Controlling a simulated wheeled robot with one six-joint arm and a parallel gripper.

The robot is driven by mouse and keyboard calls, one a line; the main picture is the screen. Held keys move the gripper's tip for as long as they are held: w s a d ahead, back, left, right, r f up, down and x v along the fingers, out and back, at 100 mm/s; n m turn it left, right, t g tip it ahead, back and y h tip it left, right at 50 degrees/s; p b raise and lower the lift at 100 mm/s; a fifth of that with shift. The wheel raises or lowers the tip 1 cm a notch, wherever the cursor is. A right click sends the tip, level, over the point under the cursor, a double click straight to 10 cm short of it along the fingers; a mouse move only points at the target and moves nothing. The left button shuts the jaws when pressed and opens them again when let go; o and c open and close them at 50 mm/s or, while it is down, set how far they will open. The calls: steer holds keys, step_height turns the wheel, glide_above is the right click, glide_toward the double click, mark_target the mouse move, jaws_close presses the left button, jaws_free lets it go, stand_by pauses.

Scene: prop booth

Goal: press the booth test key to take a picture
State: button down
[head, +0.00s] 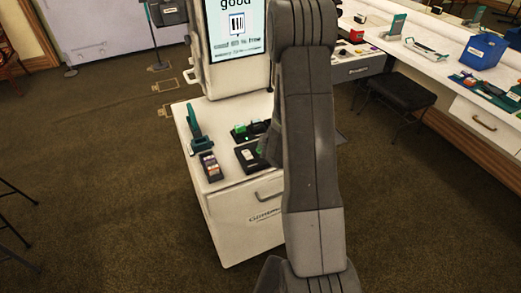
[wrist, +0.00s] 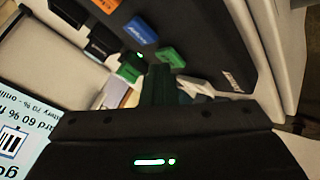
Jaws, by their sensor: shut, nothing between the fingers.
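The booth is a white cabinet (head: 245,200) with a lit screen (head: 236,32) reading "good" above a barcode-like picture. On its top is a dark box (head: 249,158) with a pale key, and behind it a dark box with a green key (head: 240,129). I cannot tell which is the test key. My gripper is mostly hidden behind my arm in the head view. In the wrist view my gripper (wrist: 162,74) is shut and empty, its fingers close to a green key (wrist: 170,57) and a white piece (wrist: 200,87). Contact cannot be told.
A teal-handled tool (head: 196,130) and a dark box with coloured marks (head: 209,167) stand on the cabinet's left side. A long bench (head: 400,60) with a blue bin (head: 483,51) runs along the right, with a black stool (head: 402,93) before it.

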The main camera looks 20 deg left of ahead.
steer(key=shift+r+p, duration=0.45)
steer(key=shift+r, duration=0.3)
steer(key=shift+r+p, duration=2)
steer(key=shift+r, duration=0.5)
